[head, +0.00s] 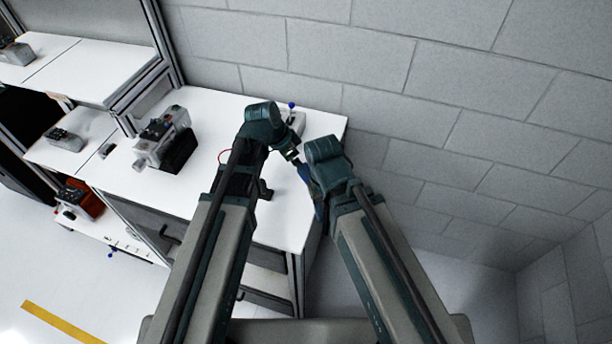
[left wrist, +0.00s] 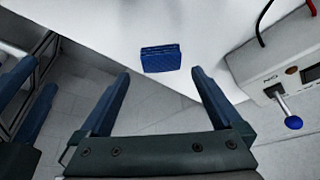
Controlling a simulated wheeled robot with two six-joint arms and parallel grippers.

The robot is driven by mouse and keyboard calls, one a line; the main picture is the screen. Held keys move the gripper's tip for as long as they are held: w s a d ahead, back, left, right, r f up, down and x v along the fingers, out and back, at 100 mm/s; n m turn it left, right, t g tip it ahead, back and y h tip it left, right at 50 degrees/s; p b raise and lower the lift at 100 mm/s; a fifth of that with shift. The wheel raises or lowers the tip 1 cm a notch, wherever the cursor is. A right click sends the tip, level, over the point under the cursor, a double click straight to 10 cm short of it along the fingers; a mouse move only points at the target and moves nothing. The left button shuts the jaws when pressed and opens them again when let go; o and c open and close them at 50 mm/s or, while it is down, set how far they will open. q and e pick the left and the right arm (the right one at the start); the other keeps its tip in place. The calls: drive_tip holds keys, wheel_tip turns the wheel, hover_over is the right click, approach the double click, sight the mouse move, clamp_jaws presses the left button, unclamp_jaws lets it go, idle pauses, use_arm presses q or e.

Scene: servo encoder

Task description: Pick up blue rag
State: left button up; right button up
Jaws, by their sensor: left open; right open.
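The blue rag (left wrist: 160,58) is a small folded blue block shape lying on the white tabletop close to its edge, in the left wrist view. My left gripper (left wrist: 159,78) is open and empty, its two fingers pointing toward the rag from either side, apart from it. My right gripper (head: 313,190) is open by the table's right edge in the head view. Its blue fingers also show at the left of the left wrist view (left wrist: 40,76). In the head view I cannot make out the rag; my arms cover that part of the table.
A grey box with a blue-knobbed lever (left wrist: 280,95) and red and black cables stands right of the rag. A grey-black machine (head: 165,140) stands on the white table (head: 215,105) to the left. A block wall (head: 440,80) is behind; beyond the table's right edge is floor.

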use_arm(q)
drive_tip(key=shift+b+x, duration=2.4)
drive_tip(key=shift+x, duration=0.25)
drive_tip(key=shift+w+r, duration=0.1)
drive_tip(key=shift+w, duration=0.05)
drive_tip(key=c, duration=1.4)
drive_tip(key=shift+o, duration=0.2)
drive_tip(key=shift+r, duration=0.15)
